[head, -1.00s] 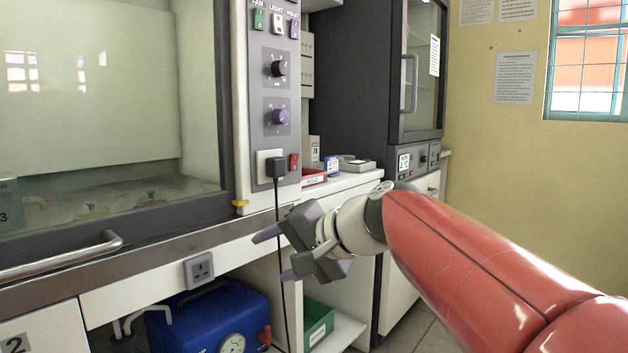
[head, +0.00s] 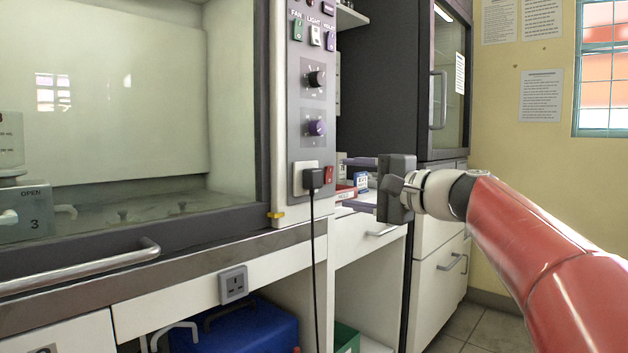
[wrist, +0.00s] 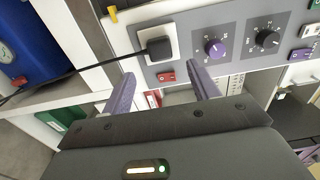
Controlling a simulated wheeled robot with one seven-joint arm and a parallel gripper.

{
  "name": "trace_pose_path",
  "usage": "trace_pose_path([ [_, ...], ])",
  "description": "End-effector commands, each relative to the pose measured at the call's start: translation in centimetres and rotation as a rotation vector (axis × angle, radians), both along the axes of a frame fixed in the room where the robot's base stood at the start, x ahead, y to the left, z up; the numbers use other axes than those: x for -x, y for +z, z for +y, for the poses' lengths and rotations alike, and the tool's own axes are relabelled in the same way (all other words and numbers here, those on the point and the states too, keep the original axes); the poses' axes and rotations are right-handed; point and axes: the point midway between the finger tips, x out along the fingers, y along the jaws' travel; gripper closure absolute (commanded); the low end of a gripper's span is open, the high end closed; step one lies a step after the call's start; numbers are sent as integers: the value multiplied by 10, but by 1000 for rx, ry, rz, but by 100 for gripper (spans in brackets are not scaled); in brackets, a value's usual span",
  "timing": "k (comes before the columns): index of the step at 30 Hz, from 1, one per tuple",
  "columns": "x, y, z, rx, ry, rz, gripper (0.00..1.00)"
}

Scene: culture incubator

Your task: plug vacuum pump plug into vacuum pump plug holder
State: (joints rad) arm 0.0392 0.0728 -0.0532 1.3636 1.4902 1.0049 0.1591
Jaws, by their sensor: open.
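The black plug (head: 313,179) sits in a white socket plate (head: 299,180) low on the hood's control panel, its black cable hanging down. In the wrist view the plug (wrist: 158,48) and plate (wrist: 171,31) are just beyond my fingertips. A grey three-pin socket (head: 234,284), empty, is on the hood's front rail, lower left of the plug. I cannot tell which socket is the named holder. My gripper (head: 346,183) is open and empty, right of the plug at about its height, fingers pointing left. In the wrist view its purple fingers (wrist: 160,74) are spread, apart from the plug.
A red rocker switch (head: 328,175) is right beside the plug. Purple (head: 316,127) and black (head: 316,78) knobs sit above. The blue pump (head: 245,329) and a green box (head: 346,339) are below. A dark cabinet (head: 385,80) stands behind my gripper.

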Motion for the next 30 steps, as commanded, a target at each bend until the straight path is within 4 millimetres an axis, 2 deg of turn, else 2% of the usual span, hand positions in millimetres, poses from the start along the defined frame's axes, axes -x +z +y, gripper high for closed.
trace_pose_path([
  [18,-46,1,60,2,2,1,40],
  [30,-54,0,70,1,1,1,40],
])
